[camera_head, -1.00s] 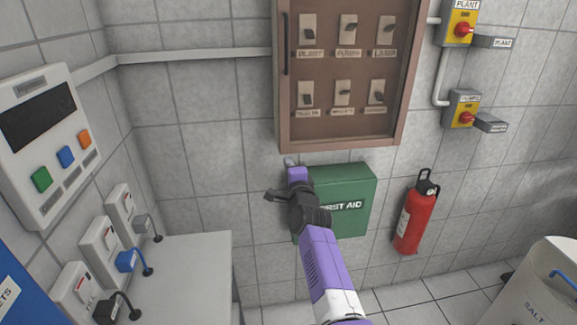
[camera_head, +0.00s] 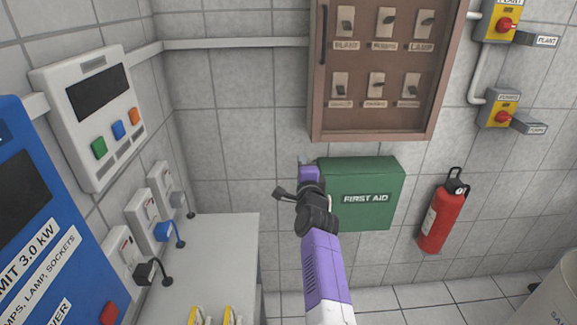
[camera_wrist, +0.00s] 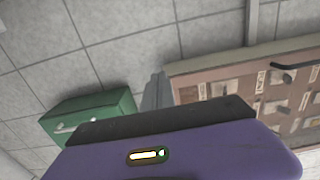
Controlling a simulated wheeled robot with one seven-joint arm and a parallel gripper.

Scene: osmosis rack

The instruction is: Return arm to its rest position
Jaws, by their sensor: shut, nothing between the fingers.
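My gripper (camera_head: 300,162) is at the far end of my purple and black arm, in the middle of the head view. It is in front of the wall, by the upper left corner of the green first aid box. In the wrist view the grey fingers of my gripper (camera_wrist: 156,88) show close together past the purple hand, shut with nothing held. The lower part of the fingers is hidden behind the hand's dark edge.
The first aid box (camera_head: 366,200) and a brown switch cabinet (camera_head: 372,128) hang on the tiled wall. A red extinguisher (camera_head: 441,215) is to the right. A pale counter (camera_head: 222,255), wall sockets (camera_head: 163,190) and a blue panel (camera_head: 40,215) are at left.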

